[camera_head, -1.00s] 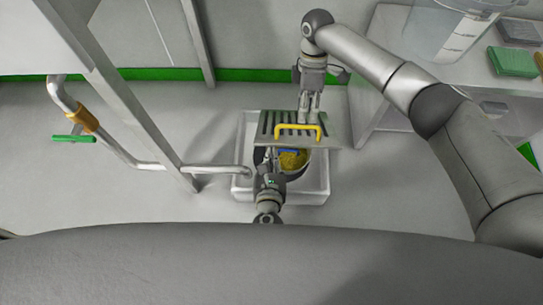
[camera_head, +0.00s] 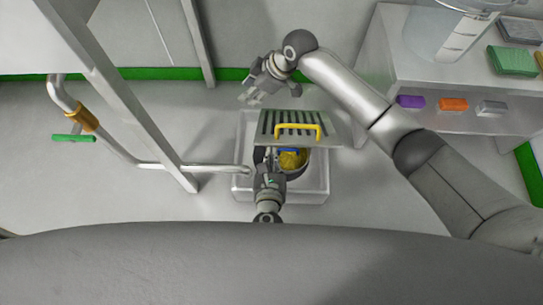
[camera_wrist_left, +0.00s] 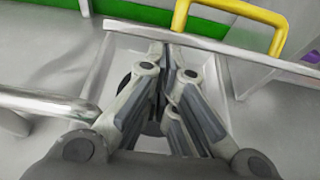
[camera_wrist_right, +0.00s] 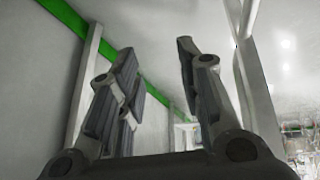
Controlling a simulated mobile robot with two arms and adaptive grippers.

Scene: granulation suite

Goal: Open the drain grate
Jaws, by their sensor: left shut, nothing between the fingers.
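The drain grate (camera_head: 265,128) is a slotted grey plate with a yellow handle (camera_head: 298,127). It stands raised and tilted over the back of a pale square drain basin (camera_head: 318,196). Below it the round dark opening shows, with something yellow (camera_head: 292,160) and a blue piece inside. My left gripper (camera_head: 270,156) is shut and empty at the grate's front underside, over the opening. In the left wrist view the closed fingers (camera_wrist_left: 170,72) are near the plate's edge (camera_wrist_left: 215,45); contact is unclear. My right gripper (camera_head: 254,98) is open and empty, behind and left of the grate; its spread fingers (camera_wrist_right: 155,70) face the wall.
A metal pipe (camera_head: 215,169) with an orange band and green lever runs at the left, beside an upright post (camera_head: 135,110). A shelf unit (camera_head: 400,75) at the right holds a clear vessel (camera_head: 455,35) and coloured blocks.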

